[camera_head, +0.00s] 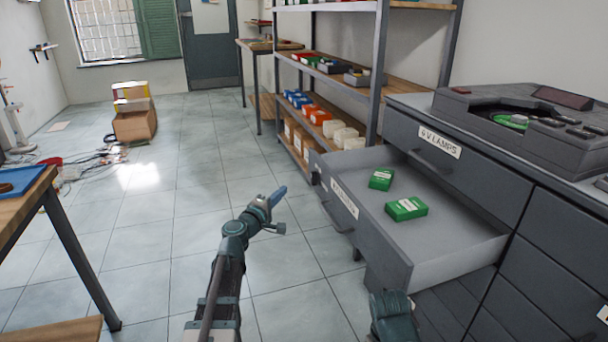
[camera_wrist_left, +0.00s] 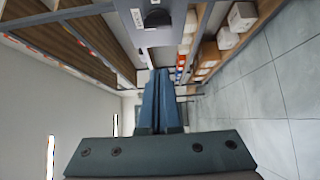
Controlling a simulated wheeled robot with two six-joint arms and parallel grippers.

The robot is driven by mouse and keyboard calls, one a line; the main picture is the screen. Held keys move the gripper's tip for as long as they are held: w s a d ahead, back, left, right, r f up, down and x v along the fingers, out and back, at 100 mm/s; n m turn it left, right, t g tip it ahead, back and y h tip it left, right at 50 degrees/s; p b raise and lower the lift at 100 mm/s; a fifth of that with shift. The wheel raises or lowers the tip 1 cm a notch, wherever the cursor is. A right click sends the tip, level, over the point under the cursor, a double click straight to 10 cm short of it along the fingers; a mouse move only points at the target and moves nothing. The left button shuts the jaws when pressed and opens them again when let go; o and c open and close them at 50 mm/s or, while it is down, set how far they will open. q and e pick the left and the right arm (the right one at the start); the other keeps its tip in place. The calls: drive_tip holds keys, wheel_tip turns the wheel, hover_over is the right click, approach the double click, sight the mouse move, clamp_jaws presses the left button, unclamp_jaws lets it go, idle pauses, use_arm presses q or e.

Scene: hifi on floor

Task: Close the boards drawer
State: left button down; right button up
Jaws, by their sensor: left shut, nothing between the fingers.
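The open drawer (camera_head: 344,202) is grey with a white label on its front, too small to read surely. It is pulled well out of the grey cabinet. Two green boxes lie inside, one near the back (camera_head: 381,179) and one nearer (camera_head: 407,209). My left gripper (camera_head: 281,193) is shut and empty, in the air to the left of the drawer front, apart from it. Its blue fingers also show together in the left wrist view (camera_wrist_left: 160,100). A teal part of my right arm shows at the bottom below the drawer; its gripper does not show.
A drawer labelled 6V LAMPS (camera_head: 440,142) is shut above. A grey device (camera_head: 520,115) stands on the cabinet. A shelf unit (camera_head: 375,75) with boxes stands behind. A wooden table (camera_head: 25,205) is at the left. The tiled floor between is clear.

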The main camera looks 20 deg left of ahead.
drive_tip(key=shift+o, duration=0.7)
use_arm(q)
drive_tip(key=w+d, duration=0.5)
drive_tip(key=w, duration=0.7)
drive_tip(key=shift+d, duration=0.15)
drive_tip(key=w+d, duration=0.1)
drive_tip(key=d, duration=0.1)
drive_tip(key=w+d, duration=0.2)
drive_tip(key=d, duration=0.1)
drive_tip(key=w+d, duration=0.2)
drive_tip(key=shift+w+d, duration=0.2)
drive_tip(key=shift+d, duration=0.15)
drive_tip(key=w+d, duration=0.3)
drive_tip(key=d, duration=0.2)
drive_tip(key=w+d, duration=0.4)
drive_tip(key=d, duration=0.1)
drive_tip(key=w+d, duration=0.3)
drive_tip(key=d, duration=0.2)
drive_tip(key=shift+w+d, duration=0.25)
drive_tip(key=shift+d, duration=0.05)
drive_tip(key=shift+w+d+r, duration=0.1)
drive_tip(key=shift+w+d, duration=0.25)
drive_tip(key=shift+d, duration=0.25)
use_arm(e)
drive_tip(key=shift+w+d, duration=0.65)
drive_tip(key=shift+d, duration=0.35)
use_arm(q)
drive_tip(key=shift+d, duration=0.1)
